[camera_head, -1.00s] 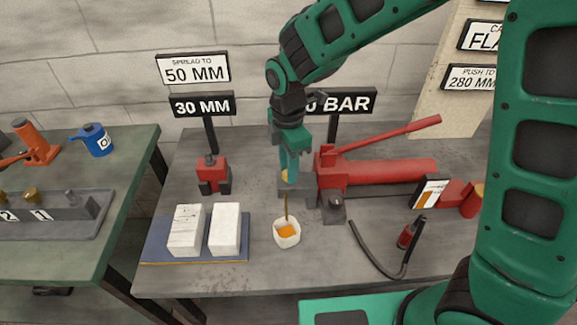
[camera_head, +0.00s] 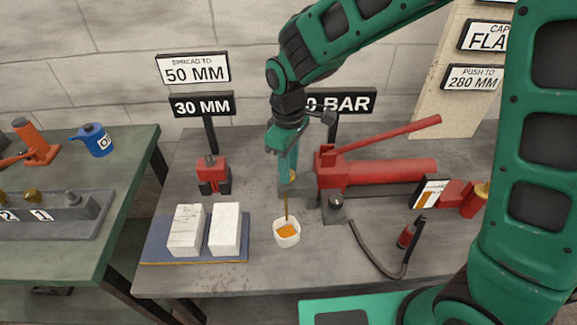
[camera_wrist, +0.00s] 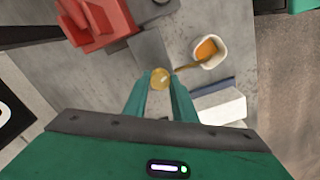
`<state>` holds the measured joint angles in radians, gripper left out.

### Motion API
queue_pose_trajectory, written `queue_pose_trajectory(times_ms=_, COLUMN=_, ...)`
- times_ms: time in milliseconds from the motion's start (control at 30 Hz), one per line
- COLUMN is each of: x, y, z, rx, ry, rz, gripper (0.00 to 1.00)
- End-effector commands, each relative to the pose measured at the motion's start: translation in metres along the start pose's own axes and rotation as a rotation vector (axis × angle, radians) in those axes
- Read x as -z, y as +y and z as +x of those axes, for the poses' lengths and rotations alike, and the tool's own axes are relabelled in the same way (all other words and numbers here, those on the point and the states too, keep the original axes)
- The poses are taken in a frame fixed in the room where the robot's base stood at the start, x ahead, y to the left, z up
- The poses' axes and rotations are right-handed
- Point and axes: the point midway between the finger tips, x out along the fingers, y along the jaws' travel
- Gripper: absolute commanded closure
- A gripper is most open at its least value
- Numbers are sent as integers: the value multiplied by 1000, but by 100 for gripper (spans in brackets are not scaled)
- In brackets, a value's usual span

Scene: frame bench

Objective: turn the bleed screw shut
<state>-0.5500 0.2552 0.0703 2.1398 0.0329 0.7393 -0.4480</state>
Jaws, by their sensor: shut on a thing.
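The bleed screw (camera_wrist: 160,79) is a small brass knob on a grey block (camera_wrist: 149,50) at the front of the red hand pump (camera_head: 332,167). My gripper (camera_wrist: 160,88) is shut on it, one green fingertip on each side in the wrist view. In the head view my gripper (camera_head: 288,181) points down at the block and mostly hides the screw. A thin amber stream of fluid (camera_head: 286,206) runs from below the block into a small white cup (camera_head: 287,241) that holds orange fluid. The cup also shows in the wrist view (camera_wrist: 222,56).
A red spreader (camera_head: 213,173) and two white blocks (camera_head: 225,230) on a blue mat (camera_head: 155,251) stand to the left. The pump's red handle (camera_head: 385,134) rises to the right. A black hose (camera_head: 370,257) lies at front right. A pressure sign (camera_head: 350,101) stands behind.

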Motion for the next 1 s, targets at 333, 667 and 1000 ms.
queue_pose_trajectory(times_ms=333, x=4, y=4, z=-3, rx=-7, ry=13, rz=259, gripper=98)
queue_pose_trajectory(times_ms=667, x=4, y=5, z=-3, rx=-7, ry=15, rz=377, gripper=98)
queue_pose_trajectory(times_ms=1000, x=4, y=5, z=-3, rx=-7, ry=15, rz=397, gripper=98)
